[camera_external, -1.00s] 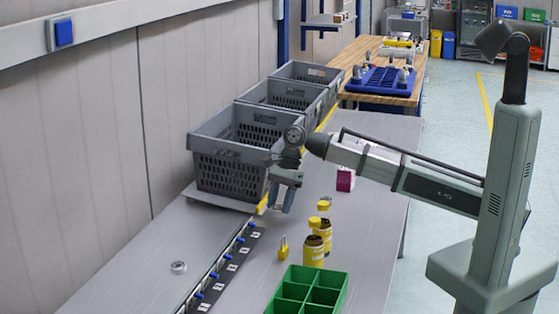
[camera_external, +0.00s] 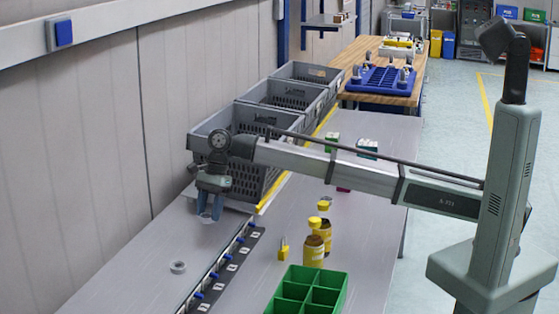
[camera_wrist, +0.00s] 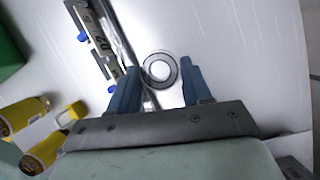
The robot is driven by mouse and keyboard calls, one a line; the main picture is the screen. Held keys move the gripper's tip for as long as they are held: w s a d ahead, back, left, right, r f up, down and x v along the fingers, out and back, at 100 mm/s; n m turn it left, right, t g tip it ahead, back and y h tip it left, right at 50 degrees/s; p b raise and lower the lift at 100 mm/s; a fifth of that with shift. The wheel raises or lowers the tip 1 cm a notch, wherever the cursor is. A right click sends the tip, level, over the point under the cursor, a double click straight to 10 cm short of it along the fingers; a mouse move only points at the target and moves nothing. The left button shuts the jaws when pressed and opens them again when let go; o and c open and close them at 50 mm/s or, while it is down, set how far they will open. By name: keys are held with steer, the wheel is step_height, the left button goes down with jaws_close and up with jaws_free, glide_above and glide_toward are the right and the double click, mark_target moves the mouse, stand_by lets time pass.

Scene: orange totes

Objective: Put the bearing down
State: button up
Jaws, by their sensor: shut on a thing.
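My gripper (camera_external: 208,213) points down over the left side of the grey table, in front of the nearest grey basket. It is shut on a silver ring-shaped bearing (camera_external: 206,217), held between the blue fingertips. In the wrist view this bearing (camera_wrist: 160,69) shows between the two fingers (camera_wrist: 161,82), its round face toward the camera. Whether it touches the tabletop cannot be told. A second silver ring (camera_external: 178,267) lies flat on the table, nearer the camera and left of the black rail.
A black rail (camera_external: 226,264) with blue hooks runs right of my gripper. Grey baskets (camera_external: 266,180) stand behind. A yellow padlock (camera_external: 283,251), yellow bottles (camera_external: 313,252) and a green divided bin (camera_external: 308,290) stand to the right. Bare tabletop surrounds the loose ring.

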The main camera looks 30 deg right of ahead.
mark_target(198, 248)
steer(key=shift+m+t, duration=0.3)
steer(key=shift+m, duration=0.2)
steer(key=shift+w+a+f, duration=0.35)
steer(key=shift+a+f, duration=0.1)
steer(key=shift+f, duration=1.1)
steer(key=shift+w+a+f, duration=0.4)
steer(key=shift+a+f, duration=0.05)
steer(key=shift+f, duration=1.1)
steer(key=shift+w+a+f, duration=0.35)
steer(key=shift+a+f, duration=0.1)
steer(key=shift+f, duration=1.1)
steer(key=shift+f, duration=0.15)
steer(key=o, duration=1.2)
steer(key=v, duration=1.2)
steer(key=shift+w+d, duration=0.1)
steer(key=shift+d, duration=0.15)
